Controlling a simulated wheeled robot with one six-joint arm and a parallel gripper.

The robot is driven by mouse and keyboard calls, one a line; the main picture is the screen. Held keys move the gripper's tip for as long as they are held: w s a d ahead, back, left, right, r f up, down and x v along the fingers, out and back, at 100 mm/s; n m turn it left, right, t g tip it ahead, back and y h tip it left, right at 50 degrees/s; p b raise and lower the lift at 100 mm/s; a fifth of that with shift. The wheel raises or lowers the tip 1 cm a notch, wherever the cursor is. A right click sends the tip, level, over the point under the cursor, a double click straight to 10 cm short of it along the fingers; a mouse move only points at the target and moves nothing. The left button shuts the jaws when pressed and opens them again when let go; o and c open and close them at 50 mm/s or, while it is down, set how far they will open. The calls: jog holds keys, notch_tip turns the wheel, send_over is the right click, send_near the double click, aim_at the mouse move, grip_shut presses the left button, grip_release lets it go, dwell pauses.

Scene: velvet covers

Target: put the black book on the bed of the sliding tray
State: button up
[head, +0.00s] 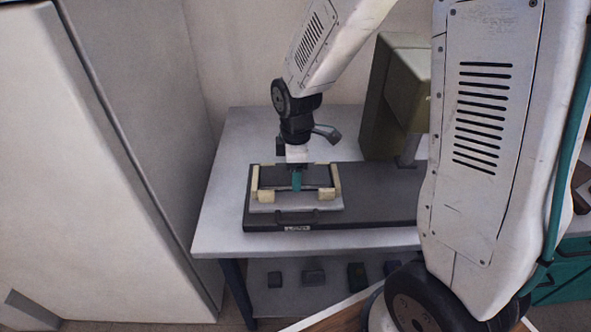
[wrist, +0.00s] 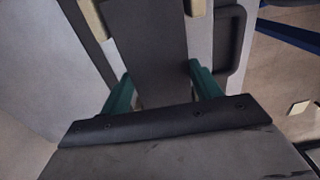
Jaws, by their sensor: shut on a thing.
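The black book (wrist: 150,55) shows in the wrist view as a dark flat slab between the two teal fingers of my gripper (wrist: 160,72). My gripper is shut on it. In the head view my gripper (head: 296,181) points down into the sliding tray (head: 296,207), between its cream corner blocks. The tray is pale at its front, with a dark handle before it. A cream block (wrist: 195,8) also shows in the wrist view, beside the book. I cannot tell whether the book touches the bed, as my gripper hides part of it.
The tray sits on a dark base plate (head: 375,205) on a pale table (head: 218,222). An olive-green machine (head: 395,95) stands at the back right of the plate. Several dark blocks (head: 313,277) lie on the lower shelf. A tall grey cabinet (head: 95,170) stands to the left.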

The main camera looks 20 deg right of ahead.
jog(key=shift+f, duration=0.1)
jog(key=o, duration=1.2)
jog(key=shift+c, duration=0.2)
notch_tip(320, 180, up, 12)
jog(key=s+d+r+m, duration=0.1)
jog(key=s+r+m, duration=0.1)
jog(key=s+m, duration=0.2)
jog(key=s+d+r+m, duration=0.1)
jog(key=s+r+m, duration=0.2)
jog(key=s, duration=0.7)
jog(key=s+d+r+m+t, duration=0.1)
jog(key=s+r+m, duration=0.2)
jog(key=s+m, duration=0.3)
jog(key=shift+s+m, duration=0.3)
jog(key=shift+s, duration=0.75)
